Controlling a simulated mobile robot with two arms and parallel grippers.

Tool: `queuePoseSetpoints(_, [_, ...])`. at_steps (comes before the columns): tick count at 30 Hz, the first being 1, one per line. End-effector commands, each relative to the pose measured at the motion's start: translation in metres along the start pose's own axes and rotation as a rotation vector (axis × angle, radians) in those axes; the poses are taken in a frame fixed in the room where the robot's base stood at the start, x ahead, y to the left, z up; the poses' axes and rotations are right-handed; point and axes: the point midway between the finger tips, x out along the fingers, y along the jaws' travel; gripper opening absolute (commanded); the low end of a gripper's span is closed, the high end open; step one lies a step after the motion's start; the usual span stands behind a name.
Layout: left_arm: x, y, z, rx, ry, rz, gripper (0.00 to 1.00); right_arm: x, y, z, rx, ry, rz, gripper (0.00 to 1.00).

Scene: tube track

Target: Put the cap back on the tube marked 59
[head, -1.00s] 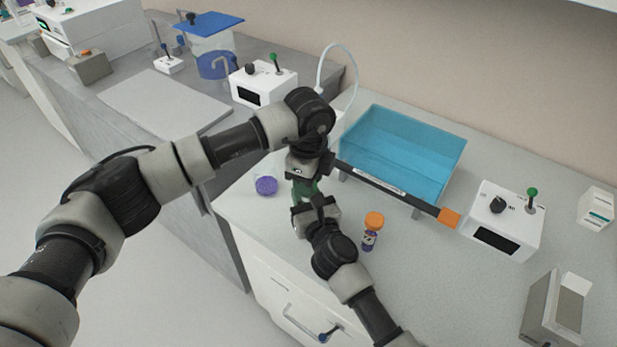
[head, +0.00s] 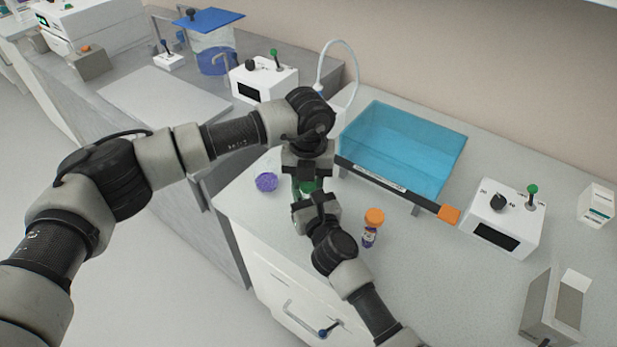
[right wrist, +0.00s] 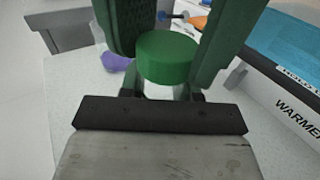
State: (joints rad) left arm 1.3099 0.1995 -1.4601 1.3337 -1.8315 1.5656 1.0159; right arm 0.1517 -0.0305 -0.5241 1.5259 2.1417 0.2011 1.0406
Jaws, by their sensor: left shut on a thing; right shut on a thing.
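The green cap (head: 309,187) is between my two grippers in the head view. In the right wrist view the green cap (right wrist: 167,57) shows upright between two large green fingers. My left gripper (head: 305,184) reaches down from above and is shut on the cap. My right gripper (head: 314,197) comes in from below and is shut on a pale tube (right wrist: 158,91), of which a little shows under the cap. The fingers hide most of the tube and its marking. I cannot tell whether the cap is seated on the tube.
An orange-capped tube (head: 372,229) stands on the counter right of my right gripper. A purple cap (head: 266,182) lies at the left. The blue warmer bath (head: 405,150) is behind, with a white control box (head: 505,215) to its right. A grey holder (head: 550,308) stands front right.

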Motion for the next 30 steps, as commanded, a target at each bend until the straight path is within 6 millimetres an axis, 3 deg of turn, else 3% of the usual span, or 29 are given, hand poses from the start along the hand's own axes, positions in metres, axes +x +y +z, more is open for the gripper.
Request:
queuePoseSetpoints(21, [0.0,0.0009,0.0016,1.647,0.0,0.003,0.15,-0.0002,-0.0001,-0.0007,0.0,0.002,0.0,0.0])
queuePoseSetpoints(25, [0.0004,0.0009,0.0018,1.867,-0.001,0.004,0.15,-0.0002,-0.0001,-0.0008,0.0,0.002,0.0,0.0])
queuePoseSetpoints(29, [0.0004,0.0008,0.0018,1.865,-0.001,0.004,0.15,-0.0003,0.0,-0.0008,0.0,0.002,0.0,0.0])
queuePoseSetpoints(30, [0.0004,0.0009,0.0018,1.864,-0.001,0.004,0.38,-0.0003,0.0,-0.0008,0.0,0.002,0.0,0.0])
